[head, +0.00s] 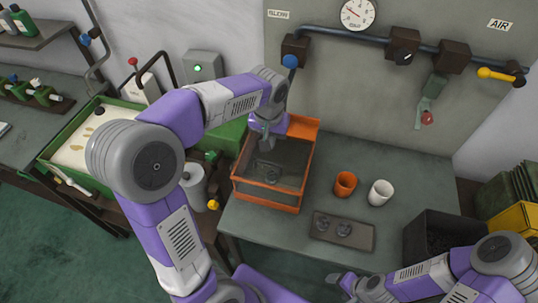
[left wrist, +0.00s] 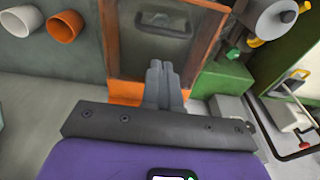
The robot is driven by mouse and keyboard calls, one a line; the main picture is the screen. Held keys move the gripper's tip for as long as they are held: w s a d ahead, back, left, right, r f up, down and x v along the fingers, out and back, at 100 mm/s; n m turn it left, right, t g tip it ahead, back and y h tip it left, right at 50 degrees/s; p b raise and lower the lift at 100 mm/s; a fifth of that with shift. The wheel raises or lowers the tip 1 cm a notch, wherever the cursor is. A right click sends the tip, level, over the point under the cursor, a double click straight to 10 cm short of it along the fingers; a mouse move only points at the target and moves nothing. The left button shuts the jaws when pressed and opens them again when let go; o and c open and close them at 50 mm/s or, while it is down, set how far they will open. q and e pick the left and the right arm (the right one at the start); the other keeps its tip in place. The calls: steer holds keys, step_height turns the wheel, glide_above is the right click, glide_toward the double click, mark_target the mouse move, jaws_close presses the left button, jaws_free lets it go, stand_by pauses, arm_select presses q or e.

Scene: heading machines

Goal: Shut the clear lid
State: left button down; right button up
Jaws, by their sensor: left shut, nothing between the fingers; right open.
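The clear lid (head: 262,172) is a see-through panel in an orange frame. It appears to lie down over the orange-framed box (head: 264,203) at the back left of the bench; I cannot tell whether a small gap is left at its edge. Dark parts show through it. In the left wrist view the lid (left wrist: 150,55) fills the upper middle. My left gripper (head: 267,143) is shut and empty, at the box's rear half over the lid; its fingers also show in the left wrist view (left wrist: 163,68). I cannot tell whether they touch it. My right gripper (head: 341,281) is open and empty at the bench's front.
An orange cup (head: 345,184) and a white cup (head: 381,192) stand right of the box. A grey tray (head: 364,240) with round dark parts lies in front of them. A black bin (head: 432,232) is at the right. Pipes and valves line the wall behind.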

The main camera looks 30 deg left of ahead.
arm_select(q)
steer(key=f, duration=0.4)
steer(key=shift+s+f, duration=0.25)
steer(key=shift+s, duration=0.05)
steer(key=shift+s+f, duration=0.2)
steer(key=shift+f, duration=0.35)
arm_select(e)
steer(key=shift+f, duration=0.4)
arm_select(q)
steer(key=shift+d+b, duration=0.1)
steer(key=shift+b, duration=0.2)
